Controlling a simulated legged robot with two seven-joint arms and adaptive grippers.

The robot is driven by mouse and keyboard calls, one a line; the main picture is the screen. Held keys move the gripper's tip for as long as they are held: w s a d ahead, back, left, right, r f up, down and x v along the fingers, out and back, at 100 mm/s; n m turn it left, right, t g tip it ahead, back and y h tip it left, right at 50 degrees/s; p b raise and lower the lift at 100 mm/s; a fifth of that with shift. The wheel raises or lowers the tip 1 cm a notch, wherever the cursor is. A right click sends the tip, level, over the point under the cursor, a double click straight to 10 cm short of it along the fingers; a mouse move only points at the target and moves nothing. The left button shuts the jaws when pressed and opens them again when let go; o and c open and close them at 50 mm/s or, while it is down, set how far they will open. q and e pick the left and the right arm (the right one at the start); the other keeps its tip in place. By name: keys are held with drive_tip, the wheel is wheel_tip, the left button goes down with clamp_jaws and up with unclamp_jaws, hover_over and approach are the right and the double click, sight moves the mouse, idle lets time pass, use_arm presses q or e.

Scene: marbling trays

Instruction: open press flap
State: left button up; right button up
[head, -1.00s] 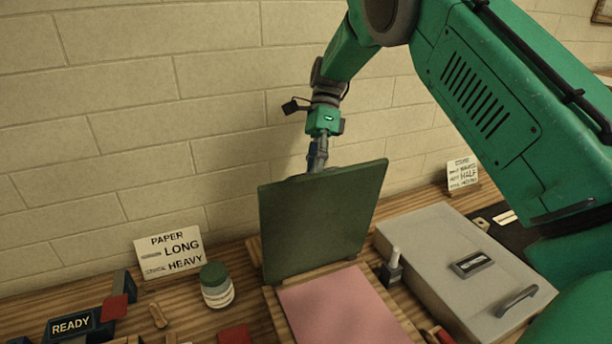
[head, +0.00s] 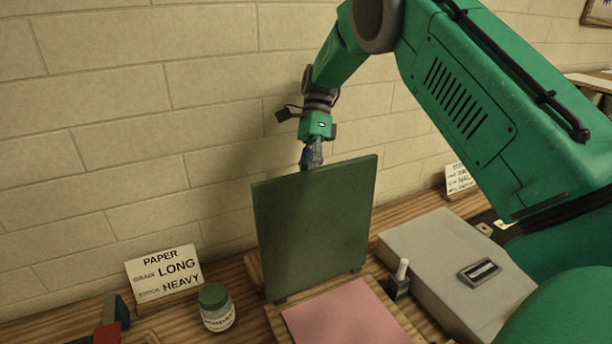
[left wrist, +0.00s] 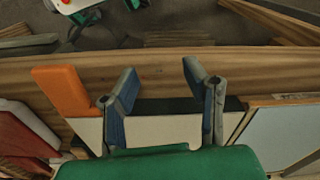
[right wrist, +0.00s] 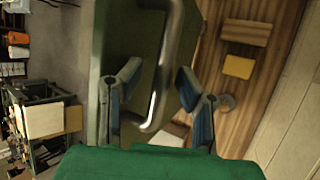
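The press flap (head: 315,225) is a dark green square panel standing nearly upright at the back of the wooden press. A pink sheet (head: 345,315) lies on the press bed in front of it. My right gripper (head: 313,160) is behind the flap's top edge, its fingertips hidden there in the head view. In the right wrist view, the flap's green back (right wrist: 135,45) carries a curved metal handle (right wrist: 168,65). The fingers of my right gripper (right wrist: 158,92) are apart, with the handle between them. My left gripper (left wrist: 165,80) is open and empty; it is outside the head view.
A green-lidded jar (head: 215,308) and a paper sign (head: 165,272) stand left.

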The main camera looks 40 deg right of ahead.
drive_tip(key=shift+s+d, duration=0.1)
drive_tip(key=shift+r, duration=0.25)
wheel_tip(320, 180, up, 9)
drive_tip(key=shift+r, duration=0.2)
drive_tip(key=shift+f, duration=0.15)
idle(0.6)
